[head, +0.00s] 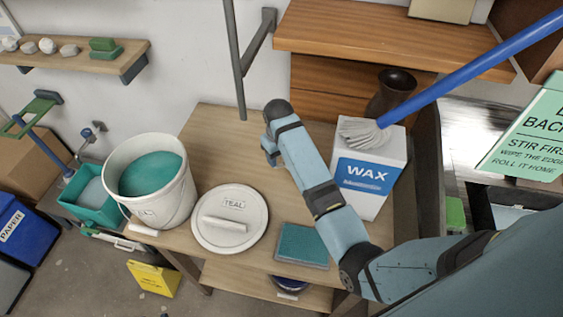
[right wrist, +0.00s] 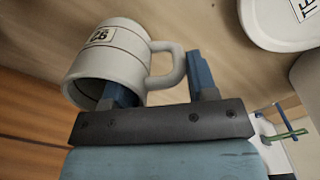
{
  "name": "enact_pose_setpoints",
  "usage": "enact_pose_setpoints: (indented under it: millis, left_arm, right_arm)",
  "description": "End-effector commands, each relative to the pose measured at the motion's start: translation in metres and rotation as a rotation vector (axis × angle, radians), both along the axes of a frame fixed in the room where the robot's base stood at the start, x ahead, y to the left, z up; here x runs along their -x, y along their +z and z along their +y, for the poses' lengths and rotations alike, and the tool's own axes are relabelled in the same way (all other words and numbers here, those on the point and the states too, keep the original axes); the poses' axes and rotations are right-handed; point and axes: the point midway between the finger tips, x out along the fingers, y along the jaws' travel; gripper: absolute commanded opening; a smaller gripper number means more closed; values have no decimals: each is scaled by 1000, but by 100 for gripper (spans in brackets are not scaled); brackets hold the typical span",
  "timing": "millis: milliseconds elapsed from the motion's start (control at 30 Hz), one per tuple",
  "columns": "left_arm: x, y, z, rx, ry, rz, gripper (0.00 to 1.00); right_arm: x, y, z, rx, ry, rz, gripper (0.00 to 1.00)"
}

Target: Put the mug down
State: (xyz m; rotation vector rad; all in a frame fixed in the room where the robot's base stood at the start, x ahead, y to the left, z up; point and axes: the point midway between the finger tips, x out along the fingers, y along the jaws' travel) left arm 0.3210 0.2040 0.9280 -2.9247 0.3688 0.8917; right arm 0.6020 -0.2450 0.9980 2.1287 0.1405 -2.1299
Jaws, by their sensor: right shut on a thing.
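A white mug (right wrist: 105,55) with a dark-lettered label shows in the right wrist view, its mouth toward my gripper. My right gripper (right wrist: 160,82) is shut on it, with the mug's handle (right wrist: 168,65) between the two blue fingers. In the head view my right arm reaches over the wooden table (head: 215,122), and the mug cannot be made out there. I cannot tell whether the mug touches the table. My left gripper is not in view.
On the table stand a bucket (head: 185,200) of teal glaze, its round lid (head: 245,208), a teal pad (head: 302,245) and a white WAX box (head: 372,190). A dark vase (head: 391,88) and a blue-handled brush (head: 470,75) are near the box. Bare wood shows at the table's back left.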

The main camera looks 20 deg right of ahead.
Motion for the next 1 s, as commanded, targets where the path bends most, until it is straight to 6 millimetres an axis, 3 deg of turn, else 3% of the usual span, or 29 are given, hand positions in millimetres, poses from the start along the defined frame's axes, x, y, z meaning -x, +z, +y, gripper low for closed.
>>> enact_pose_setpoints:
  millis: [267,667,700,767,800,1000]
  left_arm:
    - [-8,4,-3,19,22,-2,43]
    - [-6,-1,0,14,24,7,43]
    - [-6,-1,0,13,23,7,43]
    - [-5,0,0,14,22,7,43]
    - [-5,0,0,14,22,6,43]
    - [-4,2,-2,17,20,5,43]
  right_arm:
    - [0,-34,0,0,1,0,13]
    - [0,-40,0,1,1,-1,13]
    - [0,-40,0,0,1,-1,60]
    - [0,-40,0,0,1,-1,74]
    - [0,-40,0,0,1,-1,79]
    - [0,-40,0,0,1,-1,79]
